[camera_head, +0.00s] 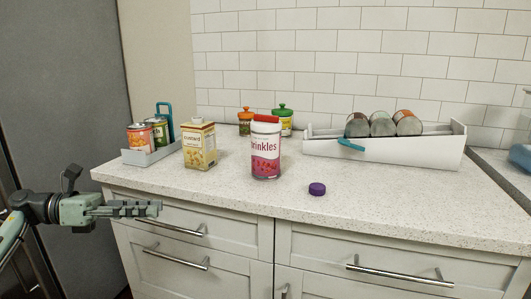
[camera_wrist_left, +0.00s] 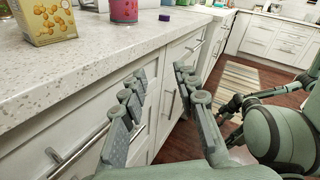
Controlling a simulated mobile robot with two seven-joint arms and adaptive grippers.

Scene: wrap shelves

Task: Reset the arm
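My left gripper (camera_head: 152,208) comes in from the left in the head view, in front of the cabinet drawers and a little below the counter top. In the left wrist view its two fingers (camera_wrist_left: 165,100) stand apart with nothing between them, so it is open and empty. My right gripper is not in the head view. In the left wrist view a green and black arm (camera_wrist_left: 275,125) of mine shows at the right, but I cannot make out its fingertips.
The counter (camera_head: 230,190) holds a custard box (camera_head: 199,146), a sprinkles jar (camera_head: 266,150), a purple cap (camera_head: 317,189), a grey caddy with cans (camera_head: 150,158), two lidded jars behind and a white rack (camera_head: 385,151) with cans. Drawer handles (camera_head: 175,256) stick out near my left gripper.

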